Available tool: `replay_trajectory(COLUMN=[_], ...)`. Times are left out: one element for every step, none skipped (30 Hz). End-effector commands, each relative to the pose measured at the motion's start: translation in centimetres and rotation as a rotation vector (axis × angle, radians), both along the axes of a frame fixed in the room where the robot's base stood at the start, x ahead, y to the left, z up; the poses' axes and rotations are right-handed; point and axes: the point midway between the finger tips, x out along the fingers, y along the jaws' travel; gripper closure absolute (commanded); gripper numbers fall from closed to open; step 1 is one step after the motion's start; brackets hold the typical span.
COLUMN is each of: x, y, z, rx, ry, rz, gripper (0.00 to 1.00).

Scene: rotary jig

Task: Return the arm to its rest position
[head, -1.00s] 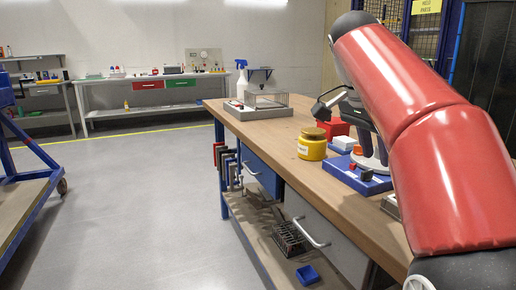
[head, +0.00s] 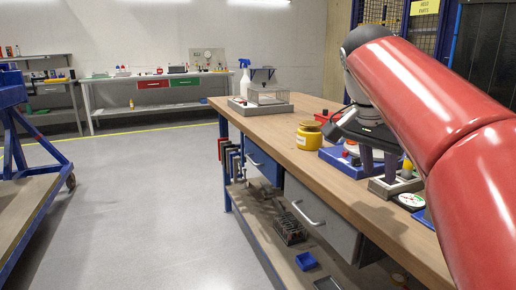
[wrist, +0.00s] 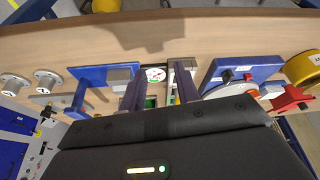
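My red arm reaches in from the right of the head view, over the workbench (head: 285,140). My gripper (head: 379,165) points down over the bench, close to a grey fixture (head: 396,185). In the wrist view, the two dark fingers of my gripper (wrist: 159,92) stand apart. I see nothing held between them; a small round dial (wrist: 156,74) shows behind the gap. The black gripper body hides the lower part of the wrist view. Whether the fingertips touch anything is unclear.
A blue jig base (head: 343,164) and a yellow jar (head: 309,136) stand left of my gripper. A blue cart (head: 35,195) stands at left. The floor (head: 150,190) between is clear.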

Motion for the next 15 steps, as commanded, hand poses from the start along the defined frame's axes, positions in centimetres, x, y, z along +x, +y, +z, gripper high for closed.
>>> replay_trajectory(x=[-0.6,-0.9,-1.4,-1.7,-2.1,-2.6,-3.1,-3.6,-4.4,-5.0,-5.7,-6.7,-7.5,-8.2,-9.3], y=[0.1,0.2,0.4,0.5,0.6,0.8,1.0,1.2,1.5,1.8,2.1,2.5,2.9,3.2,3.6], z=[-0.5,-0.8,-1.3,-1.7,-2.1,-2.8,-3.3,-4.0,-4.9,-5.7,-6.6,-7.9,-8.9,-9.9,-11.4], rx=[0.004,0.006,0.008,0.009,0.011,0.013,0.014,0.016,0.018,0.019,0.020,0.019,0.018,0.016,0.013], ry=[0.000,0.002,0.002,0.002,0.002,0.001,0.000,-0.001,-0.003,-0.007,-0.010,-0.017,-0.022,-0.028,-0.037], rz=[0.036,0.061,0.094,0.123,0.152,0.192,0.226,0.261,0.314,0.357,0.401,0.463,0.507,0.550,0.610], gripper=[0.68,0.68,0.68,0.68,0.68,0.68,0.68,0.68,0.68,0.68,0.68,0.68,0.68,0.68,0.68])
